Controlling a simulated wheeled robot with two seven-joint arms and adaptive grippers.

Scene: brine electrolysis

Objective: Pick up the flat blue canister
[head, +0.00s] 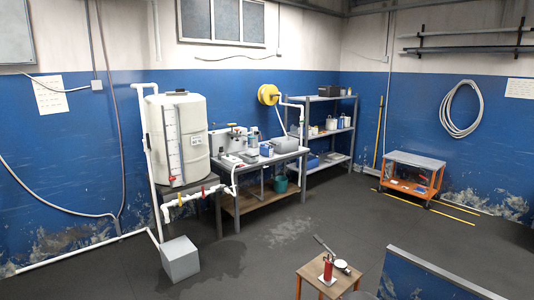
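A small blue container (266,150) stands on the grey workbench (290,151) near the back wall, among bottles and boxes. It may be the flat blue canister, but it is too small to tell its shape. A blue and white container (331,123) stands on the metal shelf unit to the right of the bench. Neither of my grippers is in view, and nothing is seen being held.
A large white tank (180,140) with pipes stands left of the bench. A grey block (180,258) sits on the floor before it. A wooden table (313,277) with a red hand pump (327,267) is in front. An orange cart (410,180) stands right. The middle floor is open.

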